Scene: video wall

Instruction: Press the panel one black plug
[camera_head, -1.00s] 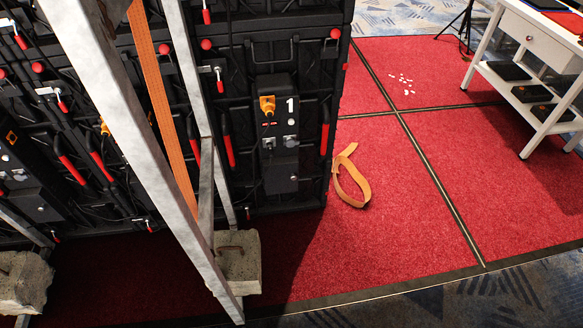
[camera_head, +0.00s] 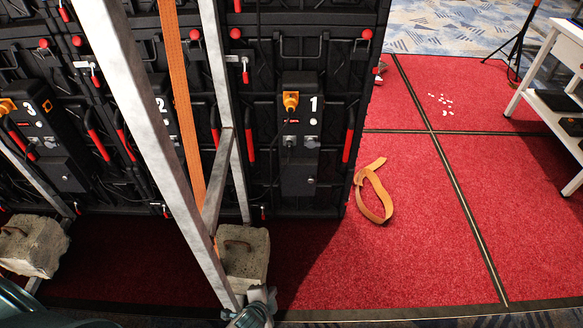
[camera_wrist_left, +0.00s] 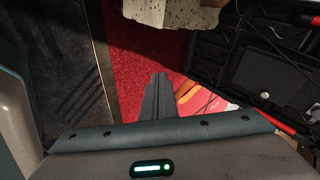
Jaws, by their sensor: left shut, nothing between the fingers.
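Panel one (camera_head: 301,165) is the black box marked "1" on the back of the video wall, in the middle of the head view. An orange plug (camera_head: 290,99) sits at its upper left. The black plug (camera_head: 289,141) sits below it, small, with a dark cable. My left gripper (camera_head: 264,293) shows at the bottom of the head view, in front of the concrete block, low and well apart from the plug. In the left wrist view its fingers (camera_wrist_left: 155,92) are together and empty. The plug cannot be made out there. My right gripper is not in view.
A slanted metal strut (camera_head: 160,135) and an orange strap (camera_head: 184,110) stand left of panel one. A concrete block (camera_head: 245,262) rests at the strut's foot. An orange strap loop (camera_head: 374,195) lies on the red floor (camera_head: 400,260). A white table (camera_head: 540,75) stands at the right.

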